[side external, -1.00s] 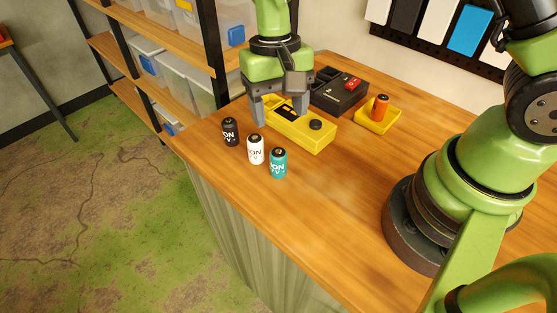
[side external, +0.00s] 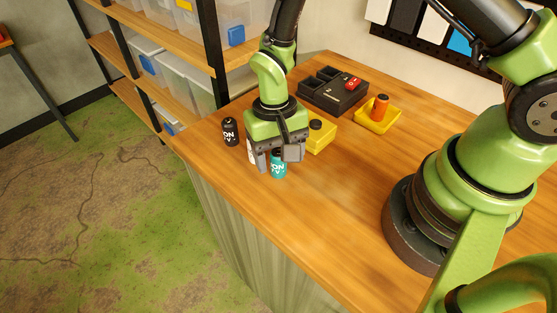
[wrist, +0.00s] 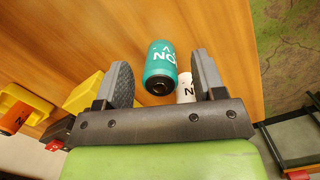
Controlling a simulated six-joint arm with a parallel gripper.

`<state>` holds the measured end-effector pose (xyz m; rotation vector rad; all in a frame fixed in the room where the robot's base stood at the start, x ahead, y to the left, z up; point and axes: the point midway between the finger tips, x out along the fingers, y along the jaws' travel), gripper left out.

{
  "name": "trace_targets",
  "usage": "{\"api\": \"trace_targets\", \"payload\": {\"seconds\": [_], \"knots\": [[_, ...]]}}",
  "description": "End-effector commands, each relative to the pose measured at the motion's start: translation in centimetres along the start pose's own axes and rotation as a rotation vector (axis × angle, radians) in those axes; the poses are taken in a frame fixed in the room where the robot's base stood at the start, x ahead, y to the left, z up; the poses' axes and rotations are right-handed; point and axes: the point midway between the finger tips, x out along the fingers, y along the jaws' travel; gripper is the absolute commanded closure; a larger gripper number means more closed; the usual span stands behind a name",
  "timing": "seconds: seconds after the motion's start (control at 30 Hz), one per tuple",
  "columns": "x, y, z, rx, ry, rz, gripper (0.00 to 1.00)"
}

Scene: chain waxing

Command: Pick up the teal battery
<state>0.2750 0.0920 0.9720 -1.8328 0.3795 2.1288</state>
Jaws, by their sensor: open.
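The teal battery (side external: 278,165) stands upright on the wooden bench near its front edge, with white lettering on its side. In the wrist view the teal battery (wrist: 161,66) lies between the two fingers. My gripper (side external: 274,158) is open above and around it in the side view, partly hiding its top. The wrist view shows my gripper (wrist: 163,80) with a finger on either side of the battery and gaps to both. Contact cannot be seen.
A white battery (side external: 250,151) stands close behind the teal one, mostly hidden by my gripper. A black battery (side external: 230,131) stands farther left. A yellow device (side external: 321,138), a black case (side external: 334,92) and a yellow tray (side external: 372,121) holding an orange battery (side external: 380,107) sit behind. Bench at right is clear.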

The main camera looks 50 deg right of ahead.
Motion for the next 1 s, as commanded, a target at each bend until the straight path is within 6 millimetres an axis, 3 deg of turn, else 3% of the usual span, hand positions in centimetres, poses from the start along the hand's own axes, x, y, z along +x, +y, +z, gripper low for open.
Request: {"api": "trace_targets", "payload": {"seconds": [0.03, 0.23, 0.27, 0.67, 1.0], "knots": [[0.0, 0.0, 0.0, 0.0, 0.0, 0.0, 0.44], [0.0, 0.0, 0.0, 0.0, 0.0, 0.0, 0.9], [0.0, 0.0, 0.0, 0.0, 0.0, 0.0, 0.92], [-0.9, -0.1, 0.1, 0.001, 0.001, -0.002, 0.92], [-7.1, -0.1, 1.0, -0.001, 0.005, -0.006, 0.92]]}}
